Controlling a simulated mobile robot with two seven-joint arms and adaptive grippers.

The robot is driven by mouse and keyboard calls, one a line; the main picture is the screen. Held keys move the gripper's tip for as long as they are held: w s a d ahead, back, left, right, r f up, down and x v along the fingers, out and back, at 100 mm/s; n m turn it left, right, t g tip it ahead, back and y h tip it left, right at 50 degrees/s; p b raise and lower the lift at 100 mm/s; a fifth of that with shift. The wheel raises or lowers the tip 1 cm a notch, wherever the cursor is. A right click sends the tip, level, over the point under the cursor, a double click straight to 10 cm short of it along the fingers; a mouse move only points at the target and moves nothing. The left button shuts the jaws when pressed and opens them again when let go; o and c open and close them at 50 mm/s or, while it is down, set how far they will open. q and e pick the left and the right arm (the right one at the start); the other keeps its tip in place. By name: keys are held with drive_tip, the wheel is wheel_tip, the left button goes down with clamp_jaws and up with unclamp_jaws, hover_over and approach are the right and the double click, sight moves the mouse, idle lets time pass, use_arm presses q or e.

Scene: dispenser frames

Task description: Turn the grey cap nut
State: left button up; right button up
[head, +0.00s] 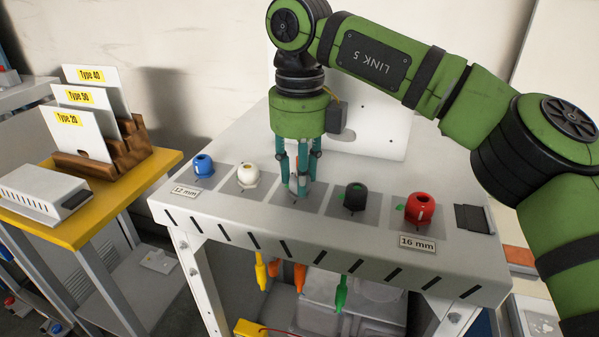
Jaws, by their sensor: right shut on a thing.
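The grey cap nut (294,185) sits in the middle of the row on the slanted front panel of a light grey bench (230,150). My right gripper (299,182) points straight down over it, with its teal fingers around the nut and shut on it. The fingers hide most of the nut, so its turn angle cannot be told. My left gripper is not in view.
A blue cap (203,166) and a white cap nut (248,175) stand left of the gripper. A black cap (355,196) and a red cap (419,208) stand right. A yellow-topped table (150,170) with Type cards (75,131) is at the left.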

drive_tip(key=shift+f+m, duration=0.15)
drive_tip(key=shift+m, duration=0.25)
drive_tip(key=o, duration=1.1)
drive_tip(key=shift+o, duration=0.2)
drive_tip(key=shift+r, duration=6.1)
